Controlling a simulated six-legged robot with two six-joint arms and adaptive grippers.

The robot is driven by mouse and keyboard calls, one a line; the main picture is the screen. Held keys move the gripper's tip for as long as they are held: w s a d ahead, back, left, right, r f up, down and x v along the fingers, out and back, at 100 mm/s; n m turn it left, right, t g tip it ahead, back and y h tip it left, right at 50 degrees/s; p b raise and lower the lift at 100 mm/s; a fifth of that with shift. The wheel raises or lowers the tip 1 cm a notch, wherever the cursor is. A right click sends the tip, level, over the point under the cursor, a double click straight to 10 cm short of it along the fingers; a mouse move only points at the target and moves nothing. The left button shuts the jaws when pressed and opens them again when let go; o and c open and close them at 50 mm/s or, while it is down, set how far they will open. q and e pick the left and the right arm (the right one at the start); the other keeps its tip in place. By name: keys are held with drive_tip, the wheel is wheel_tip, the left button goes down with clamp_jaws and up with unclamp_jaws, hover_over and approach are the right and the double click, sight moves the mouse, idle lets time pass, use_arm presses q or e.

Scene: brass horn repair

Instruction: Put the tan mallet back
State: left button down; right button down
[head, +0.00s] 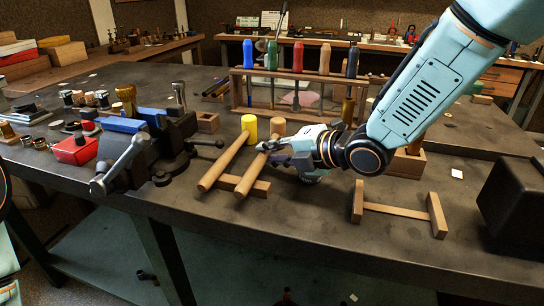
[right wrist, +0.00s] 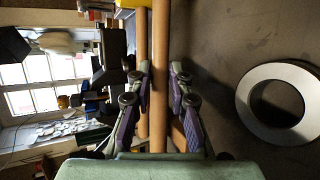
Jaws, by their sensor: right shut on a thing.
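The tan mallet (head: 250,180) has a tan wooden handle and a tan head (head: 278,126). My right gripper (head: 270,147) is shut on its handle just below the head. In the right wrist view the handle (right wrist: 160,80) runs between the two fingers (right wrist: 163,100). The mallet lies beside a yellow-headed mallet (head: 249,124), their handles nearly parallel. The lower handles pass over a wooden bar (head: 257,188); I cannot tell whether the tan one touches it. An empty H-shaped wooden rest (head: 398,211) stands to the right. My left gripper is not in view.
A vise (head: 150,150) with blue jaws stands left of the mallets. A wooden rack (head: 240,92) with several coloured-handled tools stands behind. A black box (head: 515,195) sits at the right edge. A pale ring (right wrist: 278,103) shows in the right wrist view. The bench around the empty rest is clear.

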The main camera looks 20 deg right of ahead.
drive_tip(key=shift+w+d+f, duration=0.15)
drive_tip(key=shift+w+d, duration=0.05)
drive_tip(key=shift+s+a+f, duration=0.1)
drive_tip(key=shift+s+f, duration=0.05)
drive_tip(key=c, duration=1.5)
unclamp_jaws()
drive_tip(key=shift+c, duration=0.2)
drive_tip(key=o, duration=0.3)
